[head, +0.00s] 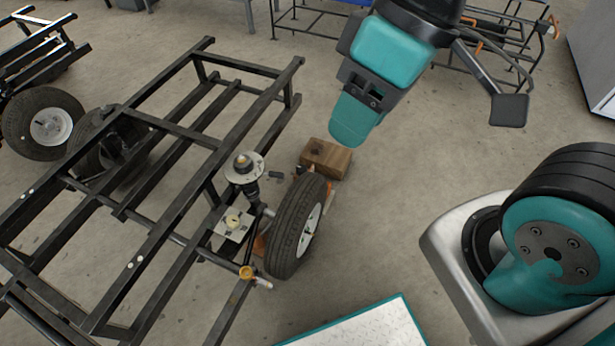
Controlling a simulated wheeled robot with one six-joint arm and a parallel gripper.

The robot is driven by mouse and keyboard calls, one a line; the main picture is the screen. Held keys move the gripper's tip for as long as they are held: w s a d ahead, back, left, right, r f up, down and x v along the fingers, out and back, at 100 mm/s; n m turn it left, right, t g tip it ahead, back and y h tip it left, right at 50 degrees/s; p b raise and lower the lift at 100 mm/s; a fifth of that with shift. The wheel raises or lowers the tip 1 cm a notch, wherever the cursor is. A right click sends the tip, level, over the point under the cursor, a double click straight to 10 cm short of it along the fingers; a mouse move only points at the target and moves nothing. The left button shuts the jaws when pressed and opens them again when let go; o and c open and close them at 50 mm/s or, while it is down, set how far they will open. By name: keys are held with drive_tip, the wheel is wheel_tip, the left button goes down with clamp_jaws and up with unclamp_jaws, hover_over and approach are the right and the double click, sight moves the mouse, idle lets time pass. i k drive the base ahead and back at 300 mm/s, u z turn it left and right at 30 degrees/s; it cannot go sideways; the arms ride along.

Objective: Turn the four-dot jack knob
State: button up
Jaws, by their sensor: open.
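A black metal frame (150,185) stands on the floor at the left, with a wheel (294,228) at its near right side. A small orange-yellow knob (246,272) sits low beside the wheel. A pale knob (233,221) sits on a white plate with dark markings, left of the wheel. The dots on either knob are too small to make out, so I cannot tell which is the four-dot jack knob. My gripper (348,130) is open, with nothing visible in it. It hangs above and to the right of the frame, apart from both knobs.
A round-topped strut mount (244,168) rises above the white plate. A wooden block (326,158) lies behind the wheel. A white panel with a teal edge (360,328) is at the bottom. Black racks (310,20) stand at the back.

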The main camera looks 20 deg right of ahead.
sight(301, 168)
drive_tip(key=z, duration=1.75)
drive_tip(key=i, duration=3.35)
drive_tip(key=u, duration=3.3)
drive_tip(key=i, duration=0.55)
drive_tip(key=u, duration=0.9)
